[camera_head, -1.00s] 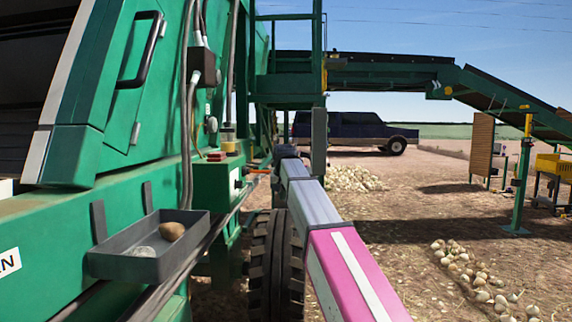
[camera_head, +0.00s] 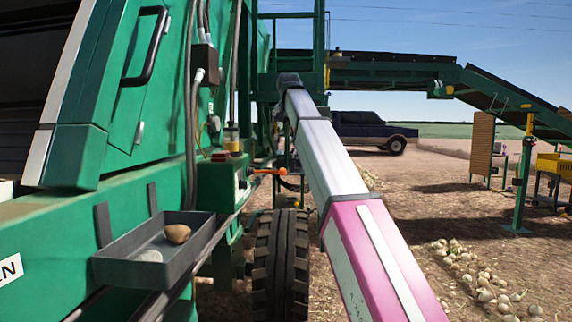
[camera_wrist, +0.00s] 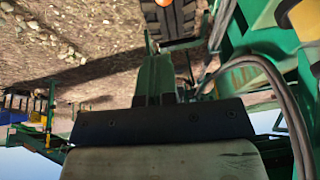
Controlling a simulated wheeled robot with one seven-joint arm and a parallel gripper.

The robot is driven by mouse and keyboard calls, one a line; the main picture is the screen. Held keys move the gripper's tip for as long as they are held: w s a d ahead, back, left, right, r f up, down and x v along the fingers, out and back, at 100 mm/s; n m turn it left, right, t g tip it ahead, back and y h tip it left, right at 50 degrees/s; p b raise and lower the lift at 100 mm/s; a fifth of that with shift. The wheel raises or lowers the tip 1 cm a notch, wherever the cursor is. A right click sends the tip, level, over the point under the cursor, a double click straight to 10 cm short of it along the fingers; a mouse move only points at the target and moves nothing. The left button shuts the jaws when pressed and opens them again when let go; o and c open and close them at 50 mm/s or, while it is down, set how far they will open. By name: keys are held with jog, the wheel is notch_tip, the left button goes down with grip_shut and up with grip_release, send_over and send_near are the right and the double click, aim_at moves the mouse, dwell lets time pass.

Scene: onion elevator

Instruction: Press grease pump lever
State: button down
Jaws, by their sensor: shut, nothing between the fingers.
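The grease pump lever (camera_head: 268,171) is a thin orange rod with an orange knob, sticking out to the right from the green box (camera_head: 222,182) on the machine's side. A reservoir with a yellow base (camera_head: 232,140) stands above that box. My arm reaches forward, its dark far end (camera_head: 288,80) well above the lever and apart from it. In the wrist view, my gripper (camera_wrist: 152,50) is shut and empty beyond a dark plate. A small orange spot (camera_wrist: 163,2) at that view's top edge may be the lever's knob; I cannot tell. Fingertips are not clear in the head view.
A big tyre (camera_head: 282,265) is below the lever. A conveyor (camera_head: 400,75) crosses behind. Onions (camera_head: 480,285) lie on open ground to the right.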

aim_at(285, 170)
jog(key=shift+f, duration=0.1)
jog(key=x, duration=1.4)
jog(key=shift+s+a, duration=0.25)
jog(key=shift+s, duration=0.1)
jog(key=shift+f, duration=0.1)
jog(key=shift+d+f+y, duration=0.15)
jog(key=shift+f+y, duration=0.15)
jog(key=shift+f, duration=0.1)
notch_tip(285, 170, down, 8)
jog(key=m+y, duration=0.1)
jog(key=y, duration=0.2)
jog(key=shift+y, duration=0.4)
jog(key=shift+s, duration=0.1)
